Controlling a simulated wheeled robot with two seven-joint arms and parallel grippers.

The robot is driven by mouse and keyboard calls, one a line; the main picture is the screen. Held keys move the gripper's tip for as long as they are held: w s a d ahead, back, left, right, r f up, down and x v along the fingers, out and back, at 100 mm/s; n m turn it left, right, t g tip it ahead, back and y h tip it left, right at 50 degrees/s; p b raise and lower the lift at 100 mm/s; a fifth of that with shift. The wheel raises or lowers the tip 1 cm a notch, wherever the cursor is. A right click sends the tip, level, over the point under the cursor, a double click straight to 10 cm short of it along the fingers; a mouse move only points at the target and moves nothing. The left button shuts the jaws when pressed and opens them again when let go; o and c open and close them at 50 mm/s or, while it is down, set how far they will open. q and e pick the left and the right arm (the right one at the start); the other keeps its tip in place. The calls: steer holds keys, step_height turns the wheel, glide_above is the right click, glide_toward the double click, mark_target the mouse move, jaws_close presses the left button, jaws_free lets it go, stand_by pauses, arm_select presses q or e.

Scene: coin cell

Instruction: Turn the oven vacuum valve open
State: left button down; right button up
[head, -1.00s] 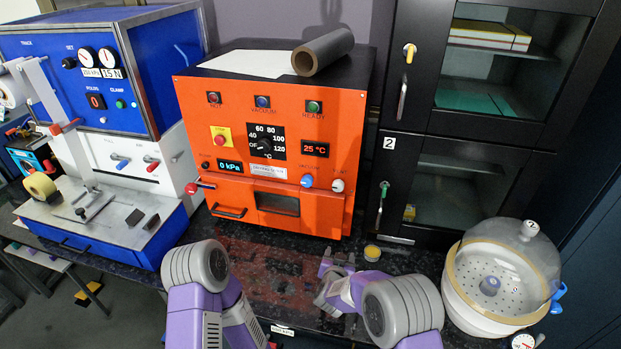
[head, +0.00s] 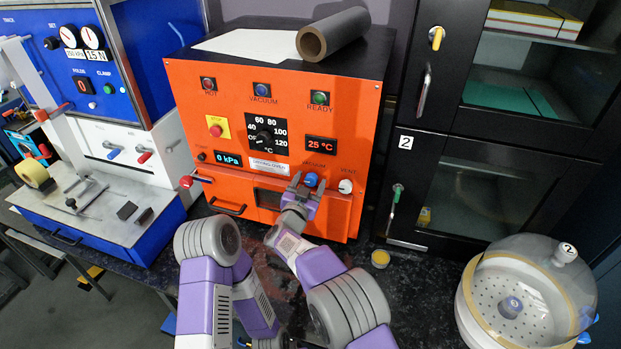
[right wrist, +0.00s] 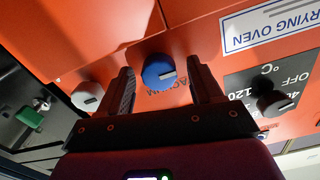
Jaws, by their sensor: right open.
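The orange drying oven (head: 240,110) stands on the dark bench in the head view. Its blue vacuum valve knob (head: 311,180) is on the lower front, under a VACUUM label. My right gripper (head: 304,183) is open at this knob. In the right wrist view the blue knob (right wrist: 159,73) lies between the two spread fingers of the right gripper (right wrist: 160,85), with a gap on each side. Its dark pointer mark shows on the face. The pressure display (head: 228,159) reads 0 kPa. My left arm is low in the head view; its gripper is not clearly visible.
The white vent knob (head: 346,186) sits just right of the vacuum knob. A red-ended handle (head: 187,181) sticks out at the oven's left. A glass-domed desiccator (head: 525,290) stands at the right, near a small yellow-lidded jar (head: 380,258). A black cabinet (head: 450,140) stands behind.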

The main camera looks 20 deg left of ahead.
steer(key=shift+w, duration=0.15)
steer(key=shift+c, duration=0.6)
steer(key=c, duration=0.9)
steer(key=shift+d+f+m+b, duration=0.1)
steer(key=shift+m+b, duration=0.8)
steer(key=shift+b, duration=0.2)
steer(key=shift+c, duration=0.2)
steer(key=m+b, duration=0.7)
steer(key=shift+d+f, duration=0.1)
steer(key=m+b, duration=0.4)
steer(key=shift+m, duration=0.3)
steer(key=shift+m+b, duration=1.6)
steer(key=shift+m, duration=0.7)
